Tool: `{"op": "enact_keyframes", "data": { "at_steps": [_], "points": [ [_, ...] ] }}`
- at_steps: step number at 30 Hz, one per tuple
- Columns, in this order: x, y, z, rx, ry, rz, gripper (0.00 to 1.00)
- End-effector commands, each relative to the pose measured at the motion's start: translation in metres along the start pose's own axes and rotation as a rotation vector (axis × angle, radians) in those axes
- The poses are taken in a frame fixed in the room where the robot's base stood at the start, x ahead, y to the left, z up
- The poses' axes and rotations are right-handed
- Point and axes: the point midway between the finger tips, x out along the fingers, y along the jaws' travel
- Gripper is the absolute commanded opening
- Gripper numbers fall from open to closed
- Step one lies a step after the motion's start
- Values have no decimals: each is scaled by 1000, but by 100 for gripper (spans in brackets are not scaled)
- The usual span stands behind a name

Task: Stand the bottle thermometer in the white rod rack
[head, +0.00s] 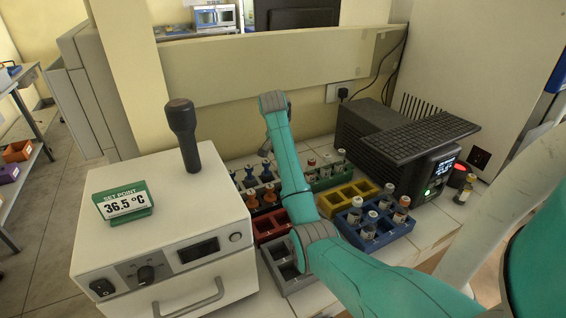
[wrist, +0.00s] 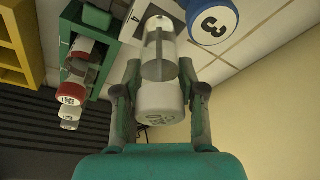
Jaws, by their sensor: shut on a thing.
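In the wrist view my gripper (wrist: 160,103) is shut on a clear bottle with a white, lettered cap (wrist: 158,97), which appears to be the bottle thermometer. One finger is on each side of the cap. The bottle's clear body (wrist: 159,55) points toward the top of the picture. In the head view my arm's own links hide the gripper and what it holds. I cannot make out the white rod rack for certain in either view.
A green rack (head: 325,182), yellow rack (head: 333,203), blue rack (head: 374,243), red rack (head: 268,238) and grey rack (head: 289,283) crowd the bench. A white box with a set-point sign (head: 124,201) stands left; a dark instrument (head: 385,145) stands right.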

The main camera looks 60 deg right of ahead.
Motion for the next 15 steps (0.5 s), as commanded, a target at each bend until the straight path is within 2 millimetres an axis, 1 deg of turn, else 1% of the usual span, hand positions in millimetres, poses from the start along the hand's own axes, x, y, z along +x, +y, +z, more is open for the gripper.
{"op": "enact_keyframes", "data": {
  "at_steps": [1, 3, 6, 15],
  "points": [
    [8, 3, 6, 0, -3, 3, 0],
    [17, 4, 10, 2, -3, 3, 0],
    [26, 7, 14, 4, -1, 2, 0],
    [28, 7, 14, 5, 0, 2, 0]
  ]
}}
